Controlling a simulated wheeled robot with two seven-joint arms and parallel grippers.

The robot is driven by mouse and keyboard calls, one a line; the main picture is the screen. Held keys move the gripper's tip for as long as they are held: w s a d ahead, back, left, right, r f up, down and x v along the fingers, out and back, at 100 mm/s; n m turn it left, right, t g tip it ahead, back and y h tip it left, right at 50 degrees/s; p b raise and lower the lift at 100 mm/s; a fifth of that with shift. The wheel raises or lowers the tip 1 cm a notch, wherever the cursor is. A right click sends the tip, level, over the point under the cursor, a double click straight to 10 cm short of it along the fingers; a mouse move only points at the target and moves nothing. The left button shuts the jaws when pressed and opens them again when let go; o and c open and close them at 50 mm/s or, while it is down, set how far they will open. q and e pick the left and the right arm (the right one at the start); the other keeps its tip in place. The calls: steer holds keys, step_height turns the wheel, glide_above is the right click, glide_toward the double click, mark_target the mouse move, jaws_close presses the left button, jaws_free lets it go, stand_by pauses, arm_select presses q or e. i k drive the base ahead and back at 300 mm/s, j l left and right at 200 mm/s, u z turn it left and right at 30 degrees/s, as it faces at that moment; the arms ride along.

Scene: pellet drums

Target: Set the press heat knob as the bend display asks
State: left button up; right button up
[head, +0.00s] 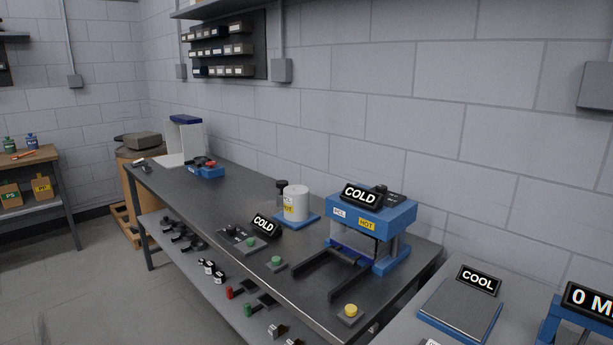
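A blue press-like machine (371,212) stands on the dark bench at centre right. A black display (361,196) on it reads COLD. Its front has a white label and a yellow HOT label (366,225). A small dark box (395,198) and a dark round part sit on top; I cannot tell whether either is the heat knob. A second COLD display (263,225) stands left of it by a green button. A COOL display (479,280) stands on a flat plate at the right. No display is visibly marked as the bend display. Neither gripper is in view.
Two dark rails (318,263) reach forward from the blue machine. A yellow button (350,312) sits near the bench's front edge. A white drum (296,203) stands behind the left display. Another display (590,301) is cut off at the right edge. Floor at left is clear.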

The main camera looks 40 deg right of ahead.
mark_target(382, 189)
steer(key=i+j+z, duration=0.2)
steer(key=i, duration=0.95)
